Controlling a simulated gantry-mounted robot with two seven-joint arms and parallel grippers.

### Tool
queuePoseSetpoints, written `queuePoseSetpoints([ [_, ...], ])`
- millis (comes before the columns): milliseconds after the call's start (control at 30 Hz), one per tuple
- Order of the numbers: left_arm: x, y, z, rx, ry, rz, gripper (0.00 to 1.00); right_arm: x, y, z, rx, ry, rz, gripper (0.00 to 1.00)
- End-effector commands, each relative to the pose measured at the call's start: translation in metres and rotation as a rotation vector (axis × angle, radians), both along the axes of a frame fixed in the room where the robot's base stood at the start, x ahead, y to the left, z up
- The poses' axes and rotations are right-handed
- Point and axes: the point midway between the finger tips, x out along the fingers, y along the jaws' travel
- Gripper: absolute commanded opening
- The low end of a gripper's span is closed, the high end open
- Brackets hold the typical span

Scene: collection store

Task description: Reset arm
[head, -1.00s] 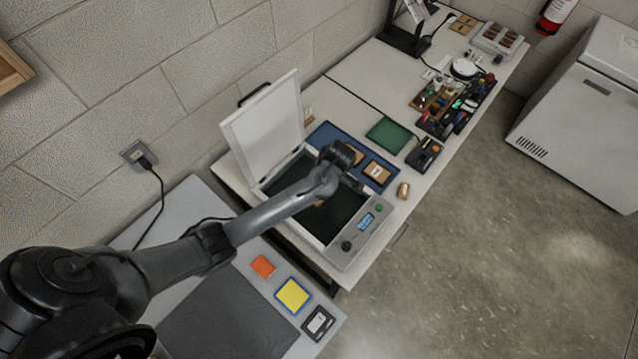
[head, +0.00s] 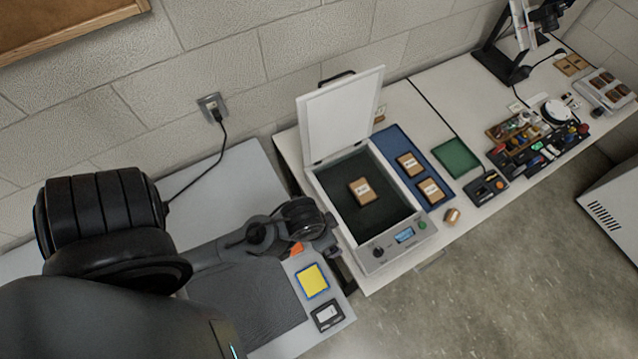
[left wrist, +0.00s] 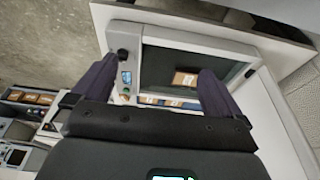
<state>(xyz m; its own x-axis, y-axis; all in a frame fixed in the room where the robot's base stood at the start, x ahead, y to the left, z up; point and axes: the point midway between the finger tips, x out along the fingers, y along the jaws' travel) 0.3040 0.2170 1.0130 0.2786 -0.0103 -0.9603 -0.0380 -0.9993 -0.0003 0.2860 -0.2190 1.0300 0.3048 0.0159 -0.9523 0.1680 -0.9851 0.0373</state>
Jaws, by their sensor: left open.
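My left arm comes in from the left in the head view. Its gripper (head: 328,242) is over the right end of the grey table, left of the open-lidded machine (head: 372,262). In the left wrist view the gripper (left wrist: 158,68) is open, with its two dark fingers spread and nothing between them. Beyond the fingers, the dark bed of the machine (left wrist: 192,42) shows a brown labelled block. In the head view this block (head: 361,191) lies flat inside the machine, apart from the gripper. My right gripper is in neither view.
A blue tray (head: 436,170) holds two brown blocks; another block (head: 452,215) lies near the bench front. A green tray (head: 456,158) and a tool organizer stand farther right. The raised white lid (head: 342,112) stands behind the machine. Yellow pad (head: 312,281) lies below the gripper.

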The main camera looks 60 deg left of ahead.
Motion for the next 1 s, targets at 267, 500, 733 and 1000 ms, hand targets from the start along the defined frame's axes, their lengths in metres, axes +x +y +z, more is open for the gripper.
queuePoseSetpoints([
  [267, -0.018, 0.001, 0.018, 0.032, -0.031, -0.132, 1.0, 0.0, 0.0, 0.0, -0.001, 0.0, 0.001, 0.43],
  [500, -0.018, 0.001, 0.018, 0.032, -0.031, -0.131, 1.0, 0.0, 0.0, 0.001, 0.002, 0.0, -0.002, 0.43],
  [733, -0.018, 0.001, 0.04, 0.03, -0.03, -0.129, 1.0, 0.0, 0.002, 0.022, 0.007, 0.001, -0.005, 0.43],
  [1000, -0.018, 0.001, 0.107, 0.03, -0.03, -0.129, 1.0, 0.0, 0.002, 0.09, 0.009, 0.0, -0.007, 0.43],
])
